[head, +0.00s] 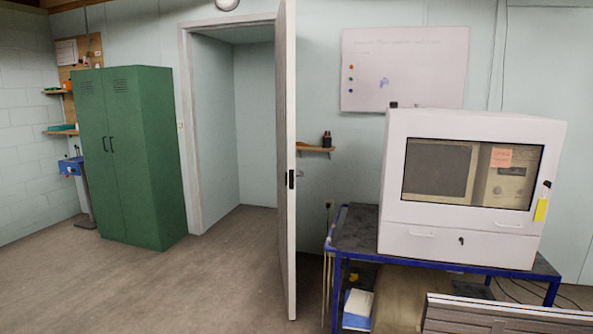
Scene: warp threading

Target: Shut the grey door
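The grey door (284,150) stands open, swung out from its frame into the room. I see it nearly edge-on, with its white edge and a dark latch plate facing me. A handle (301,174) sticks out on its right side at mid height. The white door frame (187,120) surrounds an open doorway (238,120) to the left of the door, with a pale, empty recess behind it. Neither of my grippers shows in the head view.
A green locker (128,160) stands left of the doorway. A blue-framed cart (345,235) with a white cabinet (470,185) stands right of the door. A slatted grey item (500,315) lies at the bottom right. The floor (190,290) left of the door is clear.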

